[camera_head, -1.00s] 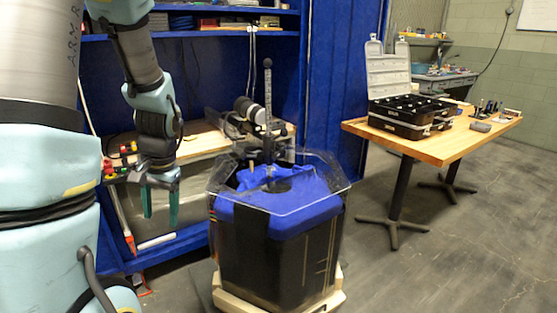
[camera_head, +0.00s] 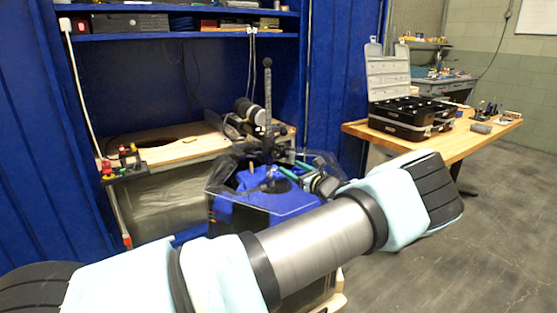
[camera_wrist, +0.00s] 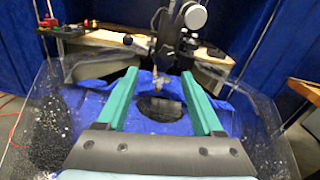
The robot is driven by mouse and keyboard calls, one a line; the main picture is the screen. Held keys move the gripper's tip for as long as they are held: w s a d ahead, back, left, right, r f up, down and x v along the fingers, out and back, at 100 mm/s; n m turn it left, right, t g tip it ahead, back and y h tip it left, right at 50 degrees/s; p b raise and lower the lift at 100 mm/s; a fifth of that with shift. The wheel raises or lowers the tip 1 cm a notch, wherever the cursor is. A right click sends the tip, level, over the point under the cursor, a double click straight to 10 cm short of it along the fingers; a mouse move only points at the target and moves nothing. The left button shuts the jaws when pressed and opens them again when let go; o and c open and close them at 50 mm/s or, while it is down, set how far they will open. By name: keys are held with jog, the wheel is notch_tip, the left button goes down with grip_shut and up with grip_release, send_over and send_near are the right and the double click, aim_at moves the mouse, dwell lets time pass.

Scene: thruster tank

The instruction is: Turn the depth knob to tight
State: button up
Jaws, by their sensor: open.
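The clear-walled tank (camera_head: 213,190) has blue cloth (camera_head: 222,208) around its top and a dark opening (camera_wrist: 160,109) in the middle. A black upright post (camera_head: 267,105) with clamps and round knobs rises over it. Round fittings on the post show at the top of the wrist view (camera_wrist: 195,15). I cannot tell for sure which part is the depth knob, nor its setting. My gripper (camera_wrist: 160,73), with two green fingers, is open and empty over the tank, facing the post's lower part. A small brass-coloured part (camera_wrist: 156,84) shows between the fingertips; contact cannot be told.
A wooden bench (camera_head: 165,150) stands behind the tank, with a control box of coloured buttons (camera_head: 123,165) at its left. A wooden table (camera_head: 385,136) with an open black case (camera_head: 405,117) stands at right. Open floor lies at lower right. My arm hides much of the tank.

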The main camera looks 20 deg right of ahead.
aim_at(277, 156)
jog(key=shift+d+m, duration=0.3)
jog(key=shift+d, duration=0.2)
jog(key=shift+w+r, duration=0.1)
jog(key=shift+w, duration=0.15)
jog(key=p+x, duration=0.2)
jog(key=x, duration=0.8)
grip_shut()
